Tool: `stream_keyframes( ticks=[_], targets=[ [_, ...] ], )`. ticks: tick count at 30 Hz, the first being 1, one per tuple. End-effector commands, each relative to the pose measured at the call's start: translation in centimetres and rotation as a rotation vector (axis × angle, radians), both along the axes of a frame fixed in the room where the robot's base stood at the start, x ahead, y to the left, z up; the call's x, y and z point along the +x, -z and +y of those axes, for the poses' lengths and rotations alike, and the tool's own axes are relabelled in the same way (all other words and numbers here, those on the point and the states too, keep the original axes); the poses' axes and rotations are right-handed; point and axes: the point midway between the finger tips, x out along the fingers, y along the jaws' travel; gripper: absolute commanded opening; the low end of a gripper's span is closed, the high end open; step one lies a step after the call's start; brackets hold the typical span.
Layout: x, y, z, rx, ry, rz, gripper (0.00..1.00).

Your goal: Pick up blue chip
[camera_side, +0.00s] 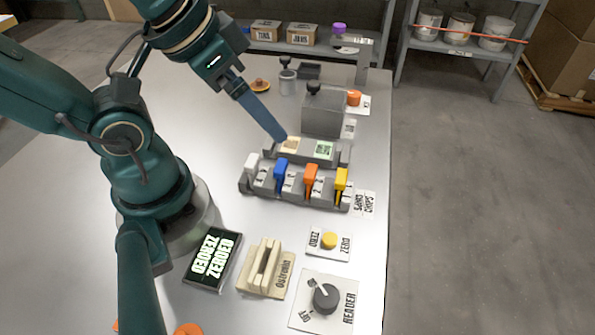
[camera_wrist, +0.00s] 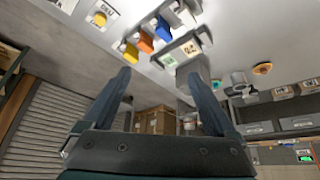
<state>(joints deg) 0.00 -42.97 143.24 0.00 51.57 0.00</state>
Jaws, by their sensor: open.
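The blue chip (camera_side: 281,170) stands upright in a grey rack (camera_side: 316,194), between a white chip (camera_side: 251,164) and an orange chip (camera_side: 310,177). A yellow chip (camera_side: 341,181) is at the rack's right end. In the wrist view the blue chip (camera_wrist: 162,29) shows beyond the fingertips, above the middle of the gap. My gripper (camera_side: 280,136) has its fingers pointing down over the grey block behind the rack. In the wrist view my gripper (camera_wrist: 158,77) is open, with its two fingers wide apart and nothing between them.
A grey block (camera_side: 337,152) with a tan pad and a lit green display stands behind the rack. A taller grey unit (camera_side: 322,114) with a black knob rises behind it. In front are a dark "ZEROED" display (camera_side: 212,259), a beige holder (camera_side: 265,268) and a yellow button (camera_side: 329,240).

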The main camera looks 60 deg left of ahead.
Motion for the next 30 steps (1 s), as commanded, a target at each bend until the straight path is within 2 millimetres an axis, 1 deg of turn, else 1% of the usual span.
stream_keyframes(
  ticks=[11, 14, 18, 23, 26, 30],
  targets=[
    [0.0, 0.0, 0.0, 0.009, 0.017, -0.001, 0.8],
    [0.2, -0.2, 0.0, 0.042, 0.078, -0.008, 0.8],
    [1.0, -0.2, 0.0, 0.128, 0.243, 0.02, 0.8],
    [2.3, 1.1, 0.1, 0.207, 0.444, 0.118, 0.8],
    [3.0, 2.3, 0.2, 0.236, 0.563, 0.195, 0.8],
    [3.6, 4.6, 0.3, 0.245, 0.707, 0.311, 0.8]
  ],
)
